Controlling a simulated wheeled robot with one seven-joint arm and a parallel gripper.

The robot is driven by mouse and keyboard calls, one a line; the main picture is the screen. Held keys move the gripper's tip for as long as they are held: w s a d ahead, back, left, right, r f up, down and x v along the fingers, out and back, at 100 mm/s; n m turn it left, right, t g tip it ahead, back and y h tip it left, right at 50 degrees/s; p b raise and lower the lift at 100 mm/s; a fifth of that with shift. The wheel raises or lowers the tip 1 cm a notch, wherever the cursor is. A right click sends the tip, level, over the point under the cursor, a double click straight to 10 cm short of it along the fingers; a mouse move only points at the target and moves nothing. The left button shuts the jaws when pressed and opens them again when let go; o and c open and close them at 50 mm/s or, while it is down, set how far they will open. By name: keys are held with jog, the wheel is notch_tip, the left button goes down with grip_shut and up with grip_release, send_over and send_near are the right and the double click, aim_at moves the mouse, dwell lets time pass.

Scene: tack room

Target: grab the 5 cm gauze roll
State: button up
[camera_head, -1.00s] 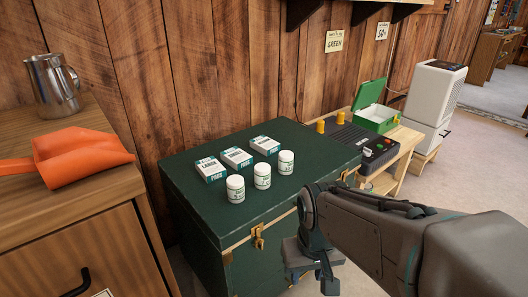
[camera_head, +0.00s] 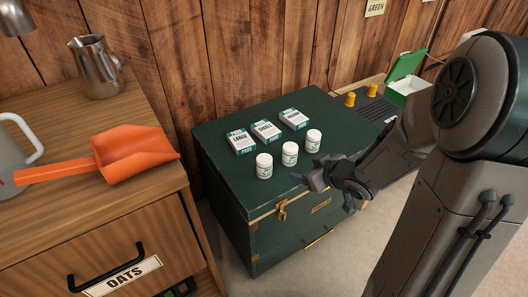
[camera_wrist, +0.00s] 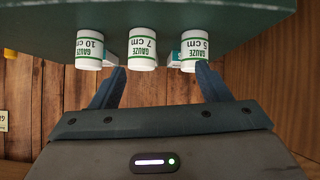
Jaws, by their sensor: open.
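The 5 cm gauze roll (camera_wrist: 194,52) is a white tub-shaped roll with a green-edged label, upside down at the right of the row in the wrist view. By the order of the row it is the leftmost roll (camera_head: 264,166) in the head view, where labels are too small to read. The 7 cm roll (camera_wrist: 142,48) is in the middle and the 10 cm roll (camera_wrist: 89,50) at the other end. All stand on the green chest (camera_head: 221,133). My gripper (camera_head: 309,180) is open and empty at the chest's front edge, right of the 5 cm roll; its fingers (camera_wrist: 161,72) also show in the wrist view.
Three pad boxes (camera_head: 267,132) stand behind the rolls. A wooden cabinet with an orange scoop (camera_head: 135,154) and metal jug (camera_head: 96,68) is at the left. A green open box (camera_head: 406,78) and yellow knobs (camera_head: 350,99) are at the right. The chest's front left top is clear.

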aim_at(268, 161)
jog(key=w+a+y+b, duration=0.1)
jog(key=a, duration=0.2)
jog(key=w+a+f+y+b, duration=0.1)
jog(key=a, duration=0.1)
jog(key=w+a+f+n+b, duration=0.1)
jog(key=w+a, duration=0.1)
jog(key=a, duration=0.1)
jog(key=shift+w+a+y, duration=0.1)
jog(key=shift+a+y, duration=0.25)
jog(key=shift+y, duration=0.05)
jog(key=shift+a+b+x, duration=0.25)
jog(key=shift+b+x, duration=1.35)
jog(key=shift+x, duration=1)
jog(key=shift+r, duration=0.15)
jog(key=c, duration=1.1)
